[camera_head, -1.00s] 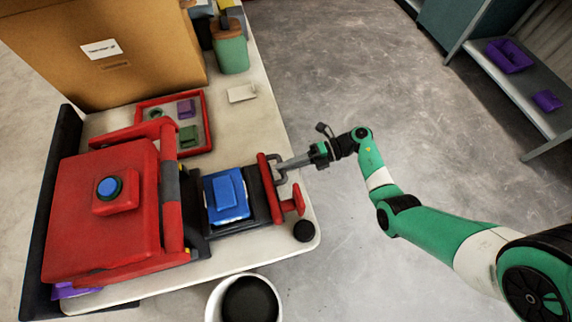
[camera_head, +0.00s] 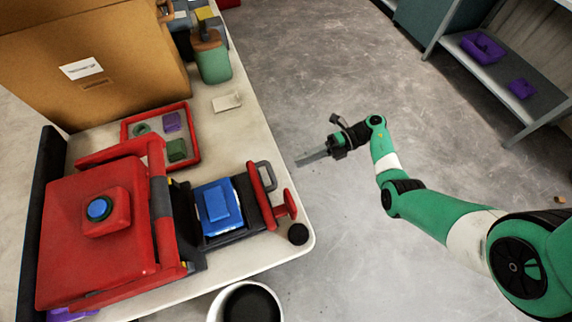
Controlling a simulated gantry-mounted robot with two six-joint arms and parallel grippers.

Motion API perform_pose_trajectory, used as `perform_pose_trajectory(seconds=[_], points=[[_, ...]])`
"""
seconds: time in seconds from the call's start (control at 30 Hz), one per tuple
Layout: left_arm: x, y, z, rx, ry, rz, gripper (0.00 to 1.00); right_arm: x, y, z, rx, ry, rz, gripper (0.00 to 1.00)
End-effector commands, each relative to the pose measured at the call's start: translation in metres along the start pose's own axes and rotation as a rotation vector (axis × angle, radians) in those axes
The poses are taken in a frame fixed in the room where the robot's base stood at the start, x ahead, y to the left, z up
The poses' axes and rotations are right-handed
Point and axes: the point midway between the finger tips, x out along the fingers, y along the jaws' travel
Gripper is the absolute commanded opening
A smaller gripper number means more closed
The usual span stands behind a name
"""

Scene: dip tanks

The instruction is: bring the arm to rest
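My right arm reaches in from the lower right, green and white. Its gripper (camera_head: 314,158) is off the table's right edge, over the floor and apart from everything. The fingers show edge-on, so I cannot tell whether they are open or shut; nothing shows in them. A red machine (camera_head: 95,225) with a blue button (camera_head: 99,208) stands on the table (camera_head: 235,130). My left gripper is out of view.
A red tray (camera_head: 196,150) with small purple and green pieces lies behind the machine. A cardboard box (camera_head: 95,60), a green jar (camera_head: 213,62) and a small white card (camera_head: 227,102) are farther back. A white bin (camera_head: 216,305) stands at the front. A shelf (camera_head: 500,80) holds purple parts. Floor around the gripper is clear.

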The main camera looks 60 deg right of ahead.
Motion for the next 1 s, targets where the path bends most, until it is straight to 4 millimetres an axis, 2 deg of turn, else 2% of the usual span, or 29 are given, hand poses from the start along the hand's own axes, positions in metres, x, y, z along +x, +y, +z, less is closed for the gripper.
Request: perform_pose_trajectory(seconds=[0.1, 0.2, 0.77, 0.87, 0.97, 1.0], points=[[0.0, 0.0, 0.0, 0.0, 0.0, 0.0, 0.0, -0.018, 0.0, 0.001, 0.0, -0.002, -0.001, 0.34], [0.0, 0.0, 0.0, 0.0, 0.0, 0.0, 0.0, -0.024, 0.0, 0.0, 0.0, 0.0, 0.0, 0.34], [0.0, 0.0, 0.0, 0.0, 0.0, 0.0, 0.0, -0.023, 0.0, 0.0, -0.001, 0.002, 0.0, 0.34], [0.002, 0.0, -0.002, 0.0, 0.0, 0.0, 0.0, -0.011, 0.007, -0.002, -0.011, 0.039, -0.001, 0.34], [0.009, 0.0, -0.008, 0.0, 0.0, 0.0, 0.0, 0.028, 0.035, -0.005, -0.068, 0.156, -0.01, 0.34], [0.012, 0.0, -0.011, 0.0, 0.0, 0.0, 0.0, 0.047, 0.055, -0.006, -0.13, 0.214, -0.02, 0.34]])
